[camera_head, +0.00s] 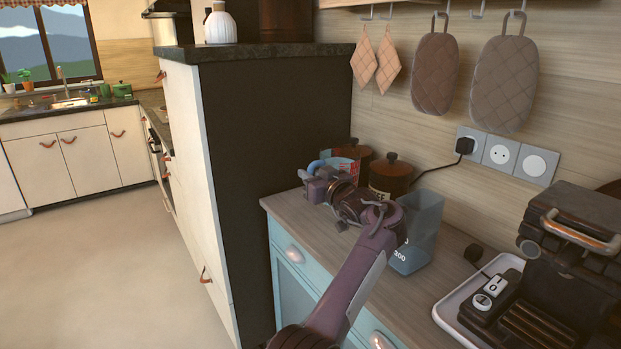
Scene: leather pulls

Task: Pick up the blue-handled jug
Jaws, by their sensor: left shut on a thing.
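The blue-handled jug (347,154) stands at the back of the wooden counter, clear-looking with red on its side. Its blue handle (317,166) shows at its left. My left gripper (313,182) reaches in from below, with its jaws at the handle and shut on it. The gripper and wrist hide the lower part of the jug, so I cannot tell whether it touches the counter. My right gripper is out of view.
A bluish clear measuring jug (424,217) stands close to the right of my left wrist. Brown lidded canisters (391,174) stand behind. A dark coffee machine (565,255) sits on a white tray (450,307) at right. A tall dark-sided cabinet (265,130) rises at left.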

